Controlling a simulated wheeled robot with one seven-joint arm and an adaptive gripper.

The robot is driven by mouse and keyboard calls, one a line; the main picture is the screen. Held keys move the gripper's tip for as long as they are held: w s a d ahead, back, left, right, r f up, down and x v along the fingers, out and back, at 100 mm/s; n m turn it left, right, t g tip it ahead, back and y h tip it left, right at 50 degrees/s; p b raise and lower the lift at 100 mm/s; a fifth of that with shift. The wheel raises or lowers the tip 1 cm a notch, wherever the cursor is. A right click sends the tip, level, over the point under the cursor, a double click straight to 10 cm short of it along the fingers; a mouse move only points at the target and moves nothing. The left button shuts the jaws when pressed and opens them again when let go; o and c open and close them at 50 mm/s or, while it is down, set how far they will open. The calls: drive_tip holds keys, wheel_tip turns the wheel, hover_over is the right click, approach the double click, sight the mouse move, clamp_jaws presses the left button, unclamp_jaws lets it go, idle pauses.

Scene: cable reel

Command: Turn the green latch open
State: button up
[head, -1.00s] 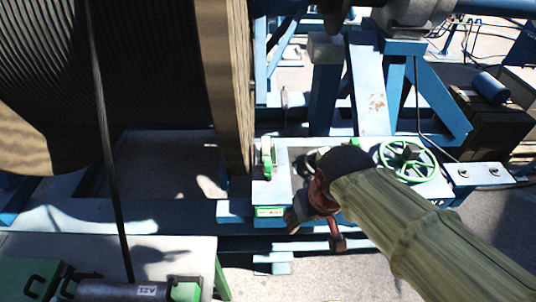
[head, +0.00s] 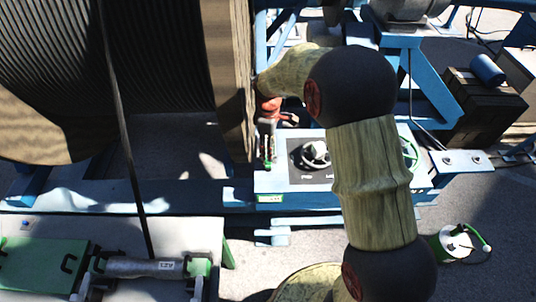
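The green latch (head: 267,165) is a small upright green piece at the left end of the light blue control box (head: 300,201). My gripper (head: 268,146), below a red wrist part, points down at the latch from above. Its fingers overlap the latch's upper part in the picture, so that part is hidden. I cannot tell whether the fingers touch the latch or how wide they stand. My arm comes over the box from the right.
A wooden cable reel (head: 235,80) stands close to the left of my gripper. A dial (head: 314,154) sits on the box's dark panel. A green handwheel (head: 410,153) is partly behind my arm. A green-and-white device (head: 455,242) stands on the floor at right.

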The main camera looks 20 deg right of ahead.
drive_tip(key=shift+w+r+n, duration=0.55)
drive_tip(key=shift+n, duration=0.85)
drive_tip(key=shift+f, duration=0.2)
wheel_tip(320, 180, down, 8)
drive_tip(key=shift+r+p, duration=0.25)
drive_tip(key=shift+p, duration=0.2)
drive_tip(key=shift+c, duration=1.1)
drive_tip(key=c, duration=0.7)
clamp_jaws()
